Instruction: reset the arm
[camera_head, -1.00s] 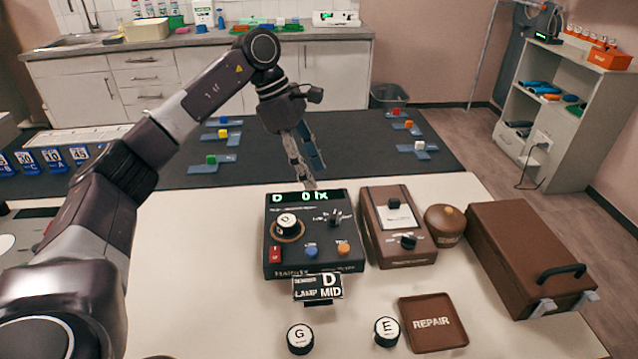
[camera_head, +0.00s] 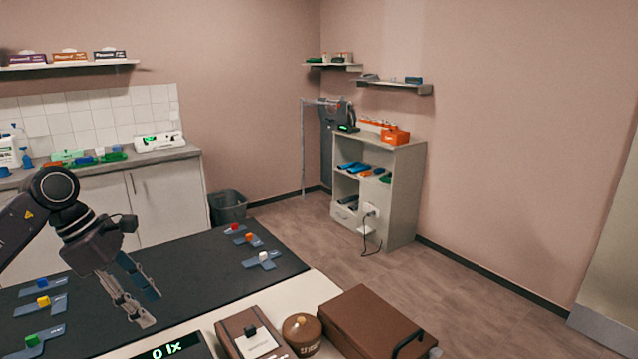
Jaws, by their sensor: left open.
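My left arm comes in from the left edge, and its gripper (camera_head: 142,305) hangs over the dark mat (camera_head: 195,278), pointing down. The gripper is open, with nothing between its fingers. My right gripper is not in view.
Coloured blocks on blue holders sit on the mat. A bin (camera_head: 228,207) and a shelf unit (camera_head: 402,190) stand behind; the floor at right is clear.

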